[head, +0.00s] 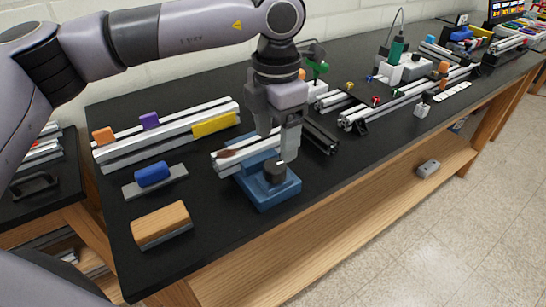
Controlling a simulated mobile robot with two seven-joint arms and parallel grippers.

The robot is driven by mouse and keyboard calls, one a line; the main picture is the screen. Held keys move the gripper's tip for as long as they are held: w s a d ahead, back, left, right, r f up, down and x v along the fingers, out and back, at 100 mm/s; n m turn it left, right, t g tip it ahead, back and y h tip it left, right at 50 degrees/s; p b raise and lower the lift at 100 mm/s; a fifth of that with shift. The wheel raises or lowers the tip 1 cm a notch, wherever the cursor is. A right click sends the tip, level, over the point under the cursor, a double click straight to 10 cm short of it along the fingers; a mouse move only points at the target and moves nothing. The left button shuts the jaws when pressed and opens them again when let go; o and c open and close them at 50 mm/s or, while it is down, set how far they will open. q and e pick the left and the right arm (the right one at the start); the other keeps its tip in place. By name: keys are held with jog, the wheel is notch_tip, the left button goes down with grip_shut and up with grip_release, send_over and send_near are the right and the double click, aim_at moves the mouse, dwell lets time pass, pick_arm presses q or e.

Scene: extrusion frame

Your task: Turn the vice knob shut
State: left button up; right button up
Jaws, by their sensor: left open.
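The blue vice (268,190) stands near the front edge of the black table. Its dark round knob (275,171) sits on top at the front. A light extrusion bar (246,153) with a brown patch lies at the vice's back. My left gripper (281,150) points down from above, open, with its fingertips right at the knob. One finger is in front of or beside the knob; I cannot tell whether it touches. My right gripper is not in view.
A wooden block (161,225) and a blue-handled tool (153,175) lie to the left. Extrusions with a yellow block (214,124) lie behind them. A black profile (320,137) lies close to the right of my gripper. The table's front edge is near the vice.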

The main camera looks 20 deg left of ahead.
aim_at(275, 165)
pick_arm(q)
notch_tip(275, 165, down, 6)
jog(key=shift+f+p, duration=0.25)
jog(key=shift+p, duration=0.25)
